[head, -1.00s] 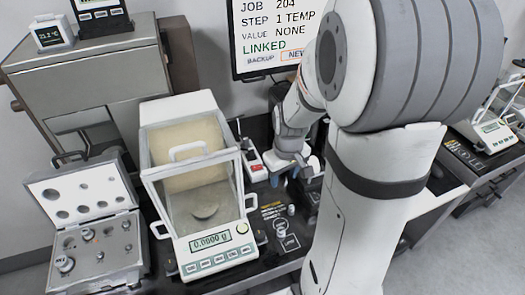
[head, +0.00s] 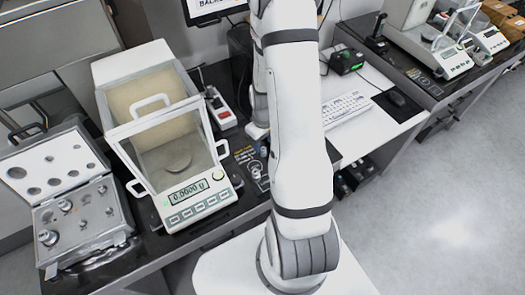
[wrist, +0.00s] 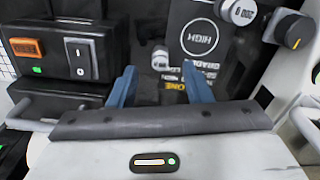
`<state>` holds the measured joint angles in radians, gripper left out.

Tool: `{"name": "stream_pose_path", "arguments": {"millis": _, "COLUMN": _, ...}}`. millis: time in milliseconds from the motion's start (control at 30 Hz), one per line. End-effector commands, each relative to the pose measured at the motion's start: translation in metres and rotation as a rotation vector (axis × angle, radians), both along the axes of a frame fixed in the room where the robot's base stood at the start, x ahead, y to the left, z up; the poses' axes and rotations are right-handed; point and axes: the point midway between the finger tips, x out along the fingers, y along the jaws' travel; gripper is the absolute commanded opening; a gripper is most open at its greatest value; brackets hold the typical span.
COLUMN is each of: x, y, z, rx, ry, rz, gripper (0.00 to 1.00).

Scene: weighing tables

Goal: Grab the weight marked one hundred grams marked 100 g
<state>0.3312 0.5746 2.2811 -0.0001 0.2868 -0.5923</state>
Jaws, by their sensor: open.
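In the wrist view my gripper (wrist: 158,72) is open, its two blue fingers spread and empty over a dark surface. A small silver weight (wrist: 160,56) stands just beyond the gap between the fingertips; I cannot read its marking. A larger silver weight (wrist: 238,11) at the top right reads 200 g, upside down. No weight readably marked 100 g shows. In the head view my arm hides the gripper. An open weight case (head: 85,215) at the left holds several silver weights, their markings too small to read.
A glass-fronted balance (head: 185,196) reading 0.0000 g stands beside the case. A black switch box (wrist: 83,52) is left of the fingers in the wrist view. A keyboard (head: 345,108) sits on the white desk to the right.

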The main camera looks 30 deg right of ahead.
Motion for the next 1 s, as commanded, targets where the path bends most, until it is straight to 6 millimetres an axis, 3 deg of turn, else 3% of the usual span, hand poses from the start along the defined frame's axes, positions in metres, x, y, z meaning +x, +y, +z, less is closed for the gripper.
{"name": "stream_pose_path", "arguments": {"millis": 233, "x": 0.000, "y": 0.001, "z": -0.026, "rx": 0.001, "ry": 0.001, "rz": -0.001, "gripper": 0.45}}
{"name": "stream_pose_path", "arguments": {"millis": 567, "x": 0.000, "y": 0.000, "z": -0.030, "rx": -0.001, "ry": -0.001, "rz": -0.001, "gripper": 0.45}}
{"name": "stream_pose_path", "arguments": {"millis": 1000, "x": 0.000, "y": 0.000, "z": -0.030, "rx": -0.001, "ry": -0.001, "rz": -0.002, "gripper": 0.10}}
